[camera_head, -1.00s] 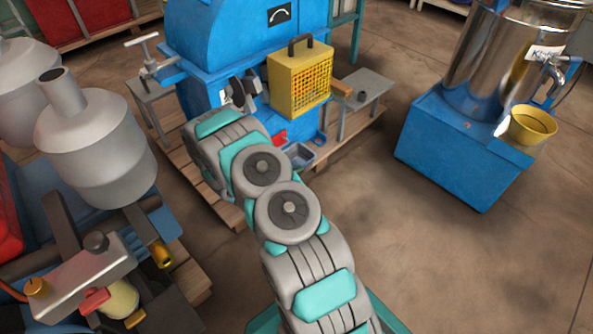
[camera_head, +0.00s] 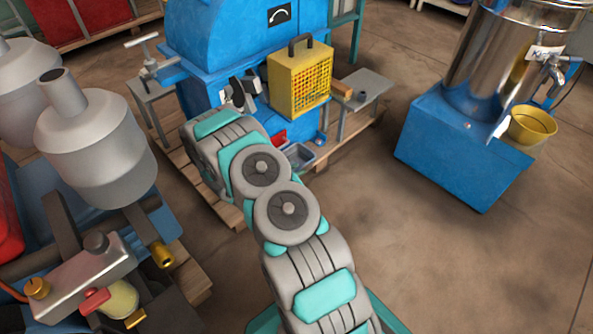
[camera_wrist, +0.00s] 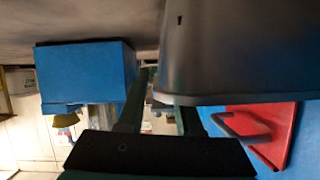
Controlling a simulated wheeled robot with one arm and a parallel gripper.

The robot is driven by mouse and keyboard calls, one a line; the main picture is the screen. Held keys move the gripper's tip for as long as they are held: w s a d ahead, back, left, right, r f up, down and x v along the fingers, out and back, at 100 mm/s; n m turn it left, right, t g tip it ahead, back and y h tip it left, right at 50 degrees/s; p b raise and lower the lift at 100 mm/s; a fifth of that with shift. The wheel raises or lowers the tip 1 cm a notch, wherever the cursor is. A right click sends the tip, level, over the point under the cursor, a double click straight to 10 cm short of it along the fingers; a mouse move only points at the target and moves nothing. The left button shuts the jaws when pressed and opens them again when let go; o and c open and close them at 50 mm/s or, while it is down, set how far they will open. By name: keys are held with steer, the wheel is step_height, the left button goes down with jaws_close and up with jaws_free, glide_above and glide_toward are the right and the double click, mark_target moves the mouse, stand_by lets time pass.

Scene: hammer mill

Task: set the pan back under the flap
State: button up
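The pan (camera_head: 302,157) is a small blue-grey open tray low at the mill's front in the head view, partly behind my arm. In the wrist view, which looks upside down, a large dark grey body (camera_wrist: 225,50), apparently the pan, fills the upper right. The red flap (camera_head: 278,138) is just beside the pan on the mill's front; a red panel with a grey handle, apparently the flap, shows in the wrist view (camera_wrist: 275,135). My gripper (camera_wrist: 162,95) has its two dark fingers apart, close to the grey body, which hides part of one finger. My arm hides it in the head view.
The blue mill (camera_head: 250,45) stands on a wooden pallet (camera_head: 340,150), with a yellow guard (camera_head: 300,78) on its front. A blue base (camera_head: 465,150) with a steel tank and a yellow bucket (camera_head: 532,125) is at right. The floor between is clear.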

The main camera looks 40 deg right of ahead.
steer(key=v, duration=0.7)
steer(key=shift+s, duration=0.1)
stand_by(0.5)
